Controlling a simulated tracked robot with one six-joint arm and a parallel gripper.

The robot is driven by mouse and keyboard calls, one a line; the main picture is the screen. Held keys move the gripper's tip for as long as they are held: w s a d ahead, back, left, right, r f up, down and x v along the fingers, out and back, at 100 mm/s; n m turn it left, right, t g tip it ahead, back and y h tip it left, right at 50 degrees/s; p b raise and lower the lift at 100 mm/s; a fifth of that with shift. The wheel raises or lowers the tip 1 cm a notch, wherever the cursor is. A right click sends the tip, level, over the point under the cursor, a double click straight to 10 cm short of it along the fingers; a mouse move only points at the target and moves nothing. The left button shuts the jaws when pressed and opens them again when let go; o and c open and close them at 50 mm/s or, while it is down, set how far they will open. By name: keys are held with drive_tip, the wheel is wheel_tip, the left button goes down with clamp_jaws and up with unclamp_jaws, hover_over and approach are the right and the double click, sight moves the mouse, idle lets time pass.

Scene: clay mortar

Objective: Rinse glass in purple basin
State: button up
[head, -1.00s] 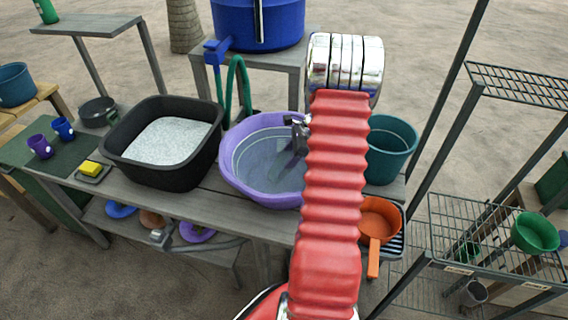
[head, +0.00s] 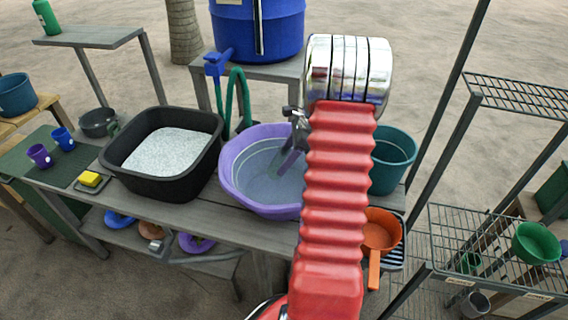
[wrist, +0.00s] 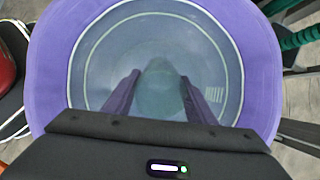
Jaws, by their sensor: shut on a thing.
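The purple basin (head: 232,172) stands on the grey bench and holds clear water. In the wrist view the basin's rim (wrist: 52,75) rings most of the picture. My gripper (wrist: 158,92) points down into the basin, with a finger on each side of a translucent greenish glass (wrist: 160,90). It is shut on the glass. The glass looks to be at or in the water; its exact depth is hard to tell. In the head view my gripper (head: 288,160) shows at the basin's right side, partly behind my red arm, and the glass is hidden there.
A black tub (head: 113,160) of pale grains stands left of the basin, a teal bucket (head: 392,165) right of it. An orange pan (head: 378,235) lies in front of the bucket. A blue tap and green hose (head: 238,95) rise behind.

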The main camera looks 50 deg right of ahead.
wheel_tip(320, 180, up, 13)
drive_tip(key=shift+f, duration=0.15)
idle(1.3)
drive_tip(key=shift+s, duration=0.1)
idle(1.1)
